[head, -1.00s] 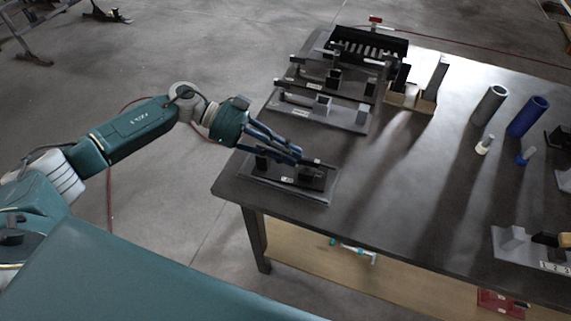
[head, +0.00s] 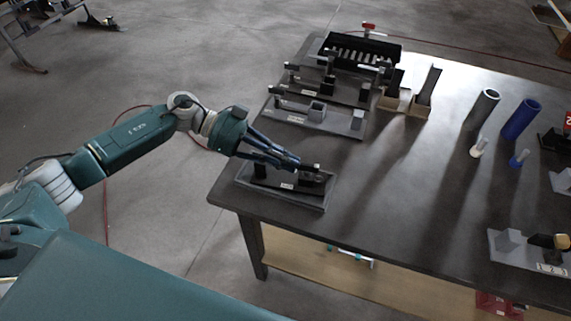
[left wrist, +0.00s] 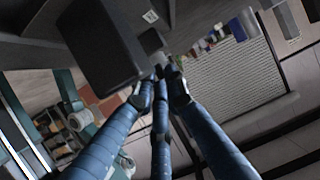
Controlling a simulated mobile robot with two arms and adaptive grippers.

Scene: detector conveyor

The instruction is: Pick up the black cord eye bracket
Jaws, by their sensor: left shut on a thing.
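My left gripper (head: 294,163) reaches in from the left over the near left corner of the table. Its blue fingers are closed on a small dark part, which I take to be the black cord eye bracket (head: 313,172); its shape is partly hidden by the fingers. The part is at the right end of a dark fixture on a grey base plate (head: 300,201) with a white label. I cannot tell whether it touches the fixture. In the left wrist view, the fingers (left wrist: 161,76) converge beside a large dark block (left wrist: 98,45). My right gripper is not in view.
Behind are more grey fixtures (head: 345,122) and a black slotted tray (head: 385,50). Brown holders (head: 392,103) stand beside them. Grey (head: 483,108) and blue (head: 521,119) cylinders stand further right. The middle of the dark table (head: 400,190) is clear.

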